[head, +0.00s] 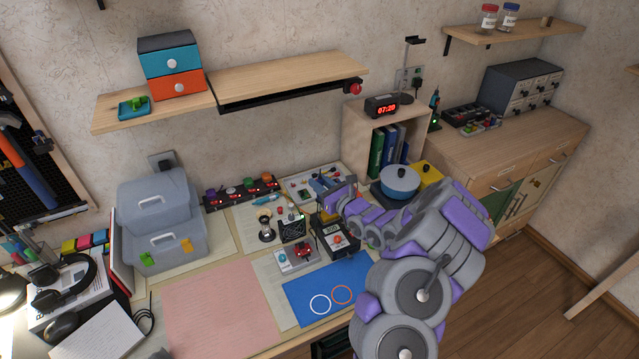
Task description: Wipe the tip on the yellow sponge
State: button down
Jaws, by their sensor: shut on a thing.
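My gripper (328,201) is at the end of the grey and purple arm, over the back right of the workbench. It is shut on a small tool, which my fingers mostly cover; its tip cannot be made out. Small blue pieces (319,185) show right behind my fingers, and I cannot tell whether they belong to the tool. A black station box (336,237) with a red-orange knob stands just below my gripper in the picture.
A small fan unit (292,229) and a red-and-white device (296,258) stand left of the station. A blue mat (310,290) with two rings and a pink mat (222,318) lie in front, mostly clear. A blue pot (399,181) and a yellow box (430,173) are to the right.

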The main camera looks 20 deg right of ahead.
jog(key=shift+d+f, duration=0.1)
jog(key=shift+d, duration=0.05)
jog(key=shift+a+f, duration=0.2)
jog(key=shift+f, duration=0.8)
dwell(6.2)
jog(key=shift+d, duration=0.5)
